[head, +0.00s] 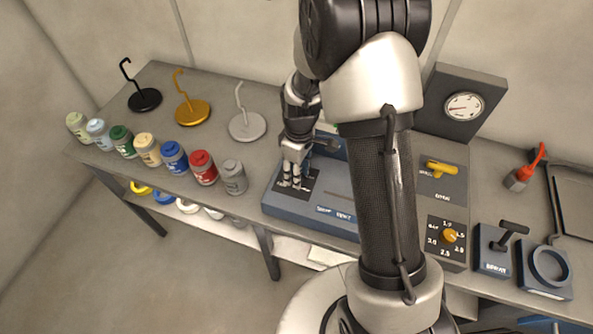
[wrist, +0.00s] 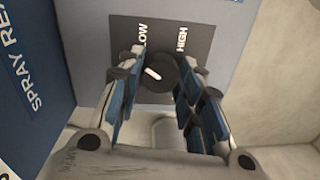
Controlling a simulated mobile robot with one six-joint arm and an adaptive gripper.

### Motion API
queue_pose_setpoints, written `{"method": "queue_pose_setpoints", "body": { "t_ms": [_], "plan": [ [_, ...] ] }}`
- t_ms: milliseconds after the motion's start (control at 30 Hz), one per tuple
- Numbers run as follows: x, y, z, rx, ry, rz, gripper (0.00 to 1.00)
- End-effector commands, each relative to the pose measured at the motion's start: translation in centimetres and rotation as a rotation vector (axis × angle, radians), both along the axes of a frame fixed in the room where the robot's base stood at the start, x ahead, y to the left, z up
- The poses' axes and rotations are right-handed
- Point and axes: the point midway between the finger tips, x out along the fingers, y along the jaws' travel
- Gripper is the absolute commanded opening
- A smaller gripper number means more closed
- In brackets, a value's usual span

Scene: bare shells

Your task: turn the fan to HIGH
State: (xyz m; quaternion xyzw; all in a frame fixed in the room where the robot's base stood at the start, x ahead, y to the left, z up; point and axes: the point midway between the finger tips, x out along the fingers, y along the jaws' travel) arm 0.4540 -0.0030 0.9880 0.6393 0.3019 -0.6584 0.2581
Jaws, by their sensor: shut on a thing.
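The fan's dark round knob (wrist: 158,76) sits on a dark plate (wrist: 204,32) marked LOW and HIGH in the wrist view. A short white mark on the knob slants up and left, more toward the LOW side than HIGH. My gripper (wrist: 161,62) is shut on the knob, one finger on each side. The fingers hide the plate's left and right parts. In the head view, my gripper (head: 291,184) points down onto the plate on the blue-grey spray booth base (head: 335,214). The knob itself is hidden there by the fingers.
Several paint jars (head: 203,167) stand left of the booth, with a grey hook stand (head: 247,126) behind them. My arm covers the booth's right part. A yellow-handled valve (head: 440,168), an orange dial (head: 449,236) and a gauge box (head: 464,106) are to the right.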

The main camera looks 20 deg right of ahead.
Motion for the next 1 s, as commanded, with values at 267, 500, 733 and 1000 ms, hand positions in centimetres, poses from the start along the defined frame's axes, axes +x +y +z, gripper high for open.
{"method": "queue_pose_setpoints", "body": {
  "t_ms": [267, 500, 733, 1000],
  "plan": [
    [-0.04, -0.02, 0.06, 0.000, -0.002, -0.264, 0.10],
    [-0.09, -0.01, 0.06, 0.000, -0.001, -0.491, 0.10],
    [-0.12, 0.03, 0.10, 0.001, -0.002, -0.709, 0.10],
    [-0.19, 0.06, 0.12, 0.000, -0.002, -0.964, 0.10]
  ]
}}
